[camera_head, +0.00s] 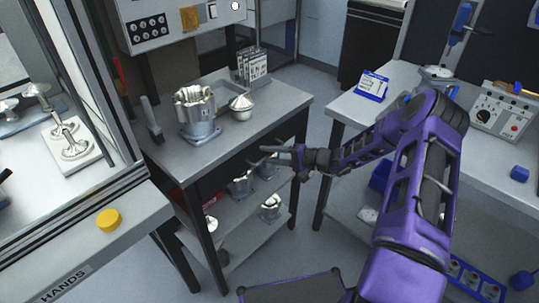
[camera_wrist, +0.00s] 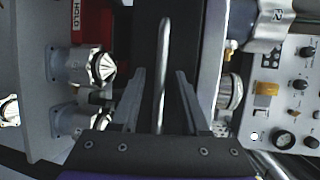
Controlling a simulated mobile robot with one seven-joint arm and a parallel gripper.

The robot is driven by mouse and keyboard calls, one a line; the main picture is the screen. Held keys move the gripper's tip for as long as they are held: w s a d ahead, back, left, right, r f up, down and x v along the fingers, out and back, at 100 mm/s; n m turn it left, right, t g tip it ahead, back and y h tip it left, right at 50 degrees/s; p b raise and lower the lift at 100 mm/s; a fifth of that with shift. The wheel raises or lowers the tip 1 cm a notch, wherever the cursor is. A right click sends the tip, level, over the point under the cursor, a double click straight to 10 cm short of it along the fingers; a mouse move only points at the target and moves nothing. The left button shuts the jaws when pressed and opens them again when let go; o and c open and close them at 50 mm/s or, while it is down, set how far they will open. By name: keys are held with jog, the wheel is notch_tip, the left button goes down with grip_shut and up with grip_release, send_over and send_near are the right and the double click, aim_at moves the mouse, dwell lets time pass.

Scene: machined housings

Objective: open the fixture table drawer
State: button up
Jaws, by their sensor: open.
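The fixture table (camera_head: 272,101) stands in the middle of the head view with a grey top. Its dark drawer front (camera_wrist: 147,25) lies just under the top and looks flush, so the drawer appears closed. In the wrist view a long pale bar handle (camera_wrist: 164,60) runs up the middle of the dark front. My gripper (camera_head: 262,155) is at the front of the table, below the top's edge. In the wrist view its two fingers (camera_wrist: 160,78) are open, one on each side of the handle, with gaps visible. Contact with the handle is not visible.
A machined housing (camera_head: 197,114) and a domed part (camera_head: 241,107) stand on the table top. More metal parts (camera_head: 270,207) sit on the lower shelf. A workbench (camera_head: 405,78) is to the right, a machine with a yellow button (camera_head: 108,220) to the left.

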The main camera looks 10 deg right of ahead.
grip_shut()
dwell(1.4)
